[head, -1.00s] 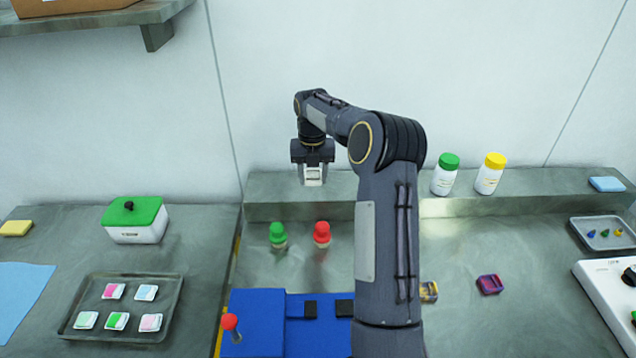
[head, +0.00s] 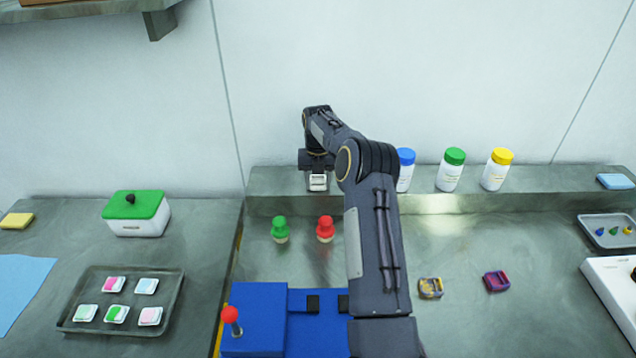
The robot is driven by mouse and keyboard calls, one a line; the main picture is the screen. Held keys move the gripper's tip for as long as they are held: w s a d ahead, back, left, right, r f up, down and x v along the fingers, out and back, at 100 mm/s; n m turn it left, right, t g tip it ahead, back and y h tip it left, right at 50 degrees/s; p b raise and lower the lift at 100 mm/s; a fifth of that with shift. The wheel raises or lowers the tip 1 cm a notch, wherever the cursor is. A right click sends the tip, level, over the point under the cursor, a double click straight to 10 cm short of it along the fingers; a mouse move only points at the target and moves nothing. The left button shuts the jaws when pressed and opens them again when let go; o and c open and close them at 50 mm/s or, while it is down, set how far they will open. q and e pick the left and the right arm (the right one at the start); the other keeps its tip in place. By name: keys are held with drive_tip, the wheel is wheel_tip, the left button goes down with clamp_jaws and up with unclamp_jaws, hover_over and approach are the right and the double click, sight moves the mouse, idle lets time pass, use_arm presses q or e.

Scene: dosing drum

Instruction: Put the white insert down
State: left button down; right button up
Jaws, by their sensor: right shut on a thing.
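My right gripper (head: 317,178) points down over the raised ledge (head: 274,184) at the back of the table. It is shut on the white insert (head: 317,184), a small whitish block that shows just below the jaws. The insert is at or just above the ledge top; I cannot tell whether it touches. My left gripper is not in view.
Bottles with blue (head: 405,158), green (head: 454,157) and yellow (head: 501,157) caps stand on the ledge to the right. Green (head: 280,228) and red (head: 325,228) knobbed pieces stand in front. A blue fixture (head: 258,318) with a red-knobbed lever lies nearer. The ledge left of the gripper is clear.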

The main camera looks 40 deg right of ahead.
drive_tip(key=shift+f, duration=0.15)
drive_tip(key=o, duration=1)
